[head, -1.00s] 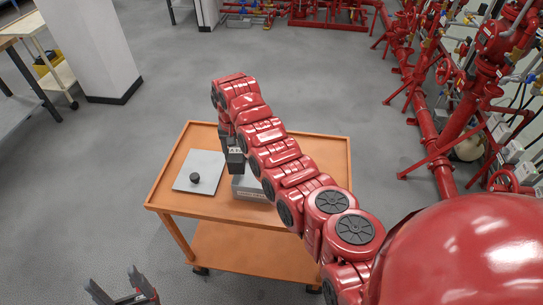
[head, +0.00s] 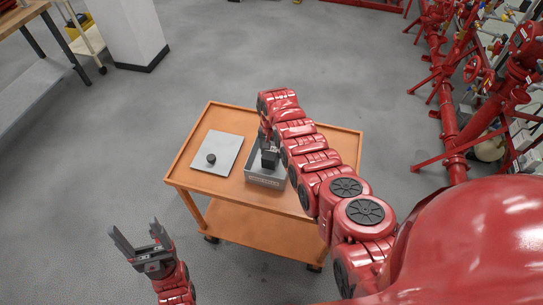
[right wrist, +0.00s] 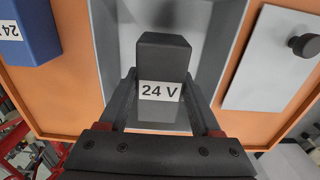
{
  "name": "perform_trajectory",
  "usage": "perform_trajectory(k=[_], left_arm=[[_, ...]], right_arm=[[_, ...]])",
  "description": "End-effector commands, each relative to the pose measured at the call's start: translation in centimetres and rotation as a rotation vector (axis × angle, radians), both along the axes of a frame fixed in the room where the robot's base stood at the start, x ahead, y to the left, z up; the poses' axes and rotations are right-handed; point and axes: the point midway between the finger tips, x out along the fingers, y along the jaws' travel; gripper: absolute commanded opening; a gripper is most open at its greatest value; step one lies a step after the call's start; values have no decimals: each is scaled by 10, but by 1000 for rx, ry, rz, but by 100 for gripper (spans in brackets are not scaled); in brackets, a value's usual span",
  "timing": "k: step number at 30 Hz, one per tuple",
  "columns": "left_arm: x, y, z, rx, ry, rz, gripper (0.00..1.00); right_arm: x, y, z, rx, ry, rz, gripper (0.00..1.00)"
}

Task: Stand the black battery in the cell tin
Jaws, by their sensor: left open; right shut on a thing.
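The black battery (right wrist: 163,55), with a white "24 V" label, is held between the fingers of my right gripper (right wrist: 160,88). In the head view the battery (head: 270,158) is upright at the grey open cell tin (head: 266,180). In the right wrist view the tin's walls (right wrist: 222,45) lie on both sides of it. I cannot tell whether its base touches the tin's floor. My left gripper (head: 140,245) is open and empty, in front of the cart and to its left, away from the tin.
The tin stands on an orange cart (head: 230,197). A grey plate with a black knob (head: 217,153) lies left of the tin. A blue block with a "24" label (right wrist: 28,28) shows in the right wrist view. Red pipework (head: 450,120) stands at the right; open floor surrounds the cart.

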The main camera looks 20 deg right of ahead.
Motion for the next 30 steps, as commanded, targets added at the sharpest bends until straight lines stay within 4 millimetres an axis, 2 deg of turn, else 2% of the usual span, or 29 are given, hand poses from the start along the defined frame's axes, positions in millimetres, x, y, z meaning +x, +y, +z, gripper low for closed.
perform_trajectory(k=[11, 13, 16, 29, 30], left_arm=[[0, 0, -2, 0, 0, 0, 74], [0, 0, -18, 0, 0, 0, 74], [0, 0, -26, 0, 0, 0, 74], [0, 0, -28, 0, 0, 0, 74], [0, 0, -27, 0, 0, 0, 74]], right_arm=[[0, 0, -11, 0, -2, -1, 0], [0, 0, -29, -1, -2, 1, 0], [0, 0, -38, 0, -1, 0, 0], [0, 0, -41, 1, -3, 0, 0], [0, 0, -40, 1, -3, 0, 70]])
